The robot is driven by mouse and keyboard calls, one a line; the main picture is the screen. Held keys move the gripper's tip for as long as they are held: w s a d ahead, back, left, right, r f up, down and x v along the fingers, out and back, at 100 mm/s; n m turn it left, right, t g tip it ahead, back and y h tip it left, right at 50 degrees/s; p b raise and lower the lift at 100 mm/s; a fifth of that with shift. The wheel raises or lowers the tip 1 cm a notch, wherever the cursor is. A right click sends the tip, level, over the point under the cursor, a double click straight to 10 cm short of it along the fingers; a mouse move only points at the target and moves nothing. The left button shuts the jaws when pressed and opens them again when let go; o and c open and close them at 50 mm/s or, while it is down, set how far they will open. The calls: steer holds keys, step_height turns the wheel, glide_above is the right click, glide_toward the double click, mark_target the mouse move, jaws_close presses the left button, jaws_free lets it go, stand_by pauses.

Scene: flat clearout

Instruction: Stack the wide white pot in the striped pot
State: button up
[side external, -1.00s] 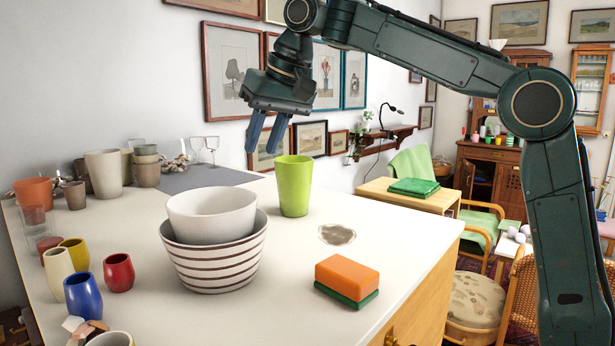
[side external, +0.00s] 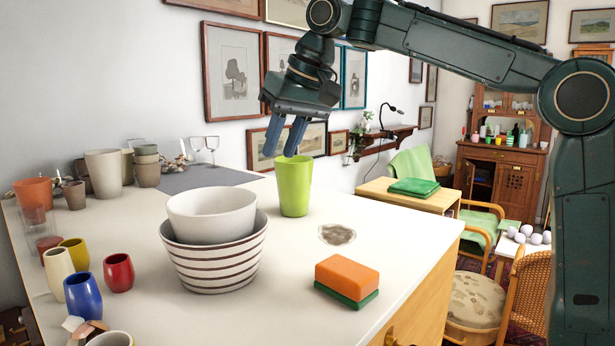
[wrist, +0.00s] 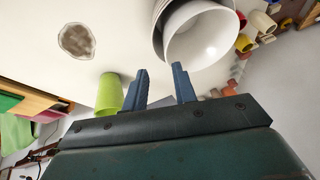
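The wide white pot (side external: 212,214) sits inside the striped pot (side external: 214,262) on the white table, its upper part standing above the striped rim. In the wrist view the white pot (wrist: 200,36) shows its empty inside, with the striped pot (wrist: 157,22) partly hidden beneath it. My gripper (side external: 282,152) is raised above the table, right of and behind the pots, near the top of the green cup. Its blue fingers are apart with nothing between them, which also shows in the wrist view (wrist: 161,84).
The green cup (side external: 294,187) stands right of the pots. An orange and green sponge (side external: 347,280) and a brown stain (side external: 337,235) are to the right. Several cups, including a blue one (side external: 83,298) and a red one (side external: 118,272), stand at the left.

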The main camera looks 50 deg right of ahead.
steer(key=s+d+f+n, duration=0.1)
steer(key=s+d+f, duration=0.2)
steer(key=s+f, duration=0.7)
steer(key=s+d+f+n, duration=0.1)
steer(key=s+d+f, duration=0.2)
steer(key=s+f, duration=0.7)
steer(key=s, duration=0.6)
steer(key=shift+s+d+t+h, duration=0.15)
steer(key=shift+d+t+h, duration=0.15)
steer(key=shift+h, duration=0.1)
